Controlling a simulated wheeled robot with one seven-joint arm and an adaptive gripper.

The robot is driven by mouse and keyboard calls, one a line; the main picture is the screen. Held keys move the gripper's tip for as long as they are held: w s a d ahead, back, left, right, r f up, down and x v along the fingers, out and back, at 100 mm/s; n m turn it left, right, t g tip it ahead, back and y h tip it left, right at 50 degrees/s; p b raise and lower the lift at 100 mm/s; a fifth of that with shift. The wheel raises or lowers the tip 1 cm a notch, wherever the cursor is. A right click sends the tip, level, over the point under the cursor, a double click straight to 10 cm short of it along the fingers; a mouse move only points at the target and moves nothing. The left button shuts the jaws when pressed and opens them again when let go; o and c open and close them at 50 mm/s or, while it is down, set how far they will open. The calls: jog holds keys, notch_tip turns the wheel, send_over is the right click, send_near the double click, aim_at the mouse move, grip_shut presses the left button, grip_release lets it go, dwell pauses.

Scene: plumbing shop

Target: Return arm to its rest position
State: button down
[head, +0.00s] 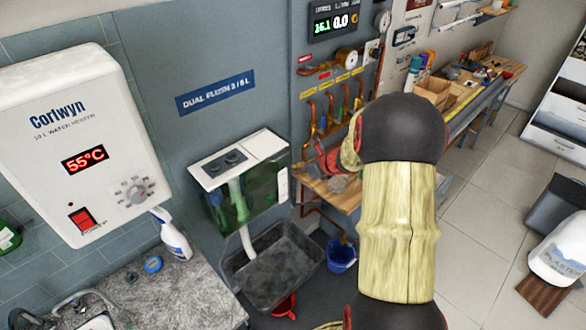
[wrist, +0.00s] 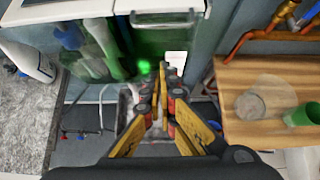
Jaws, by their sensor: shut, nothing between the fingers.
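My gripper (wrist: 161,98) shows in the wrist view, with yellow fingers and dark and red pads near the tips. It is shut and holds nothing. The fingertips are in front of the green-tinted clear cistern (wrist: 105,45), and I cannot tell the exact gap. In the head view my arm, with a pale wood-like link between dark joints, stands right of the middle; it hides part of the workbench. The cistern (head: 252,202) is on the wall left of the arm, with a white lid.
A dark basin (head: 275,272) is below the cistern, with a blue bucket (head: 341,256) beside it. A wooden workbench (head: 340,197) with copper pipes lies right of it; it also shows in the wrist view (wrist: 285,82). A white water heater (head: 85,140) hangs left.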

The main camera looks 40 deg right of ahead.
jog(key=v, duration=0.8)
jog(key=shift+r+p, duration=0.35)
jog(key=shift+p, duration=0.05)
jog(key=shift+w+d, duration=0.1)
jog(key=s+a+r+n+g+b, duration=0.1)
jog(key=s+a+n+b, duration=0.4)
jog(key=s+a+n, duration=0.6)
jog(key=s+a+r+n+g+h+b, duration=0.1)
jog(key=s+a+n+g+b, duration=0.2)
jog(key=s+a+n+b, duration=0.3)
jog(key=s+a+n, duration=0.2)
jog(key=a+n, duration=0.5)
jog(key=n, duration=0.2)
jog(key=s+a+n, duration=0.3)
jog(key=a+n, duration=0.4)
jog(key=n, duration=0.1)
jog(key=shift+s+a+r+n, duration=0.3)
jog(key=shift+s+r+n, duration=0.05)
jog(key=shift+r+n, duration=0.05)
